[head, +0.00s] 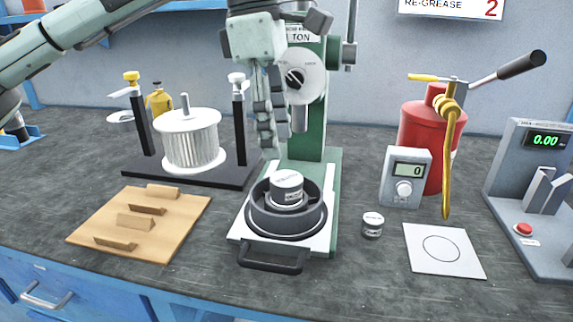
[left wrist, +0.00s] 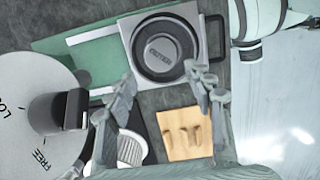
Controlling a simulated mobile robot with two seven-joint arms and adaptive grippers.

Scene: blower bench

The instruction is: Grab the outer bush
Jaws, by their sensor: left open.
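A short grey cylinder with a pale labelled top (head: 287,184) stands inside a black ring-shaped housing (head: 263,218) on the press's sliding plate. In the left wrist view the cylinder (left wrist: 160,50) sits in the middle of the housing (left wrist: 137,48), and its blurred label seems to end in "TER". A smaller grey cylinder (head: 372,225) stands on the bench to the right; its label is too small to read. I cannot tell for sure which is the outer bush. My left gripper (head: 268,142) is open and empty, above and behind the housing, not touching it. My right gripper is not in view.
The green press column (head: 309,110) with its dial (head: 302,77) stands close to my left gripper. A wooden rack (head: 95,222) and a stand with a white finned cylinder (head: 190,140) are left. A red pump (head: 418,125), display box (head: 404,175) and white circle card (head: 460,262) are right.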

